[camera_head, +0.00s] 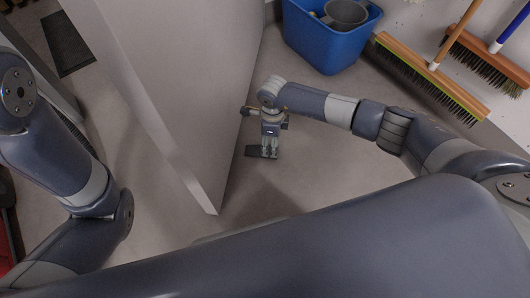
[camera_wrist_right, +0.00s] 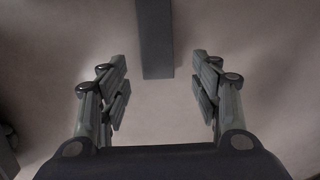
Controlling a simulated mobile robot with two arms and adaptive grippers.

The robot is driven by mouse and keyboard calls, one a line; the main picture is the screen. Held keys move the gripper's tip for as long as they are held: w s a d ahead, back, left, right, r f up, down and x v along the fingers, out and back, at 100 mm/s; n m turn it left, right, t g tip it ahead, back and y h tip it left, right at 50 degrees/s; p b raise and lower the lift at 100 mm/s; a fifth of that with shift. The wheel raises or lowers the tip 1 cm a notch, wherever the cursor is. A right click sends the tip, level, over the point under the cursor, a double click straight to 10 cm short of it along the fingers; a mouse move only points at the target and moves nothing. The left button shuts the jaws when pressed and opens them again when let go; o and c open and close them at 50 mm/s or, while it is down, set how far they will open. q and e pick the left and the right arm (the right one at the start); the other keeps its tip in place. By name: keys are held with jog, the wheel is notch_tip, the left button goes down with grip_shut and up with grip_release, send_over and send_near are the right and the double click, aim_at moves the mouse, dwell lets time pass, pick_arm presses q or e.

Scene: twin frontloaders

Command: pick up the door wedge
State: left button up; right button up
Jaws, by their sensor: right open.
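The door wedge (camera_head: 249,151) is a small dark grey piece on the floor, close to the free edge of the white door panel. In the right wrist view the wedge (camera_wrist_right: 155,40) is a dark bar coming in from the top edge, its near end about level with the fingertips. My right gripper (camera_head: 269,156) points down beside the wedge and partly hides it in the head view. In the wrist view the right gripper (camera_wrist_right: 160,85) is open, its fingers apart on either side with nothing between the pads. My left gripper is out of view.
The white door panel (camera_head: 180,90) stands close left of my right gripper. A blue bin (camera_head: 325,40) with a grey bucket (camera_head: 345,14) is behind. Brooms (camera_head: 430,80) lean on the wall at the right. A dark mat (camera_head: 68,45) lies beyond the door. Floor right of the gripper is clear.

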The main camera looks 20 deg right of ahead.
aim_at(270, 150)
jog(key=shift+s+a+f+b, duration=0.1)
jog(key=shift+f+b, duration=1.1)
jog(key=shift+f, duration=0.1)
jog(key=shift+a+f+b, duration=0.1)
jog(key=shift+f+b, duration=1.1)
jog(key=shift+f, duration=0.1)
jog(key=shift+r, duration=0.1)
jog(key=shift+c, duration=0.3)
jog(key=c, duration=1.1)
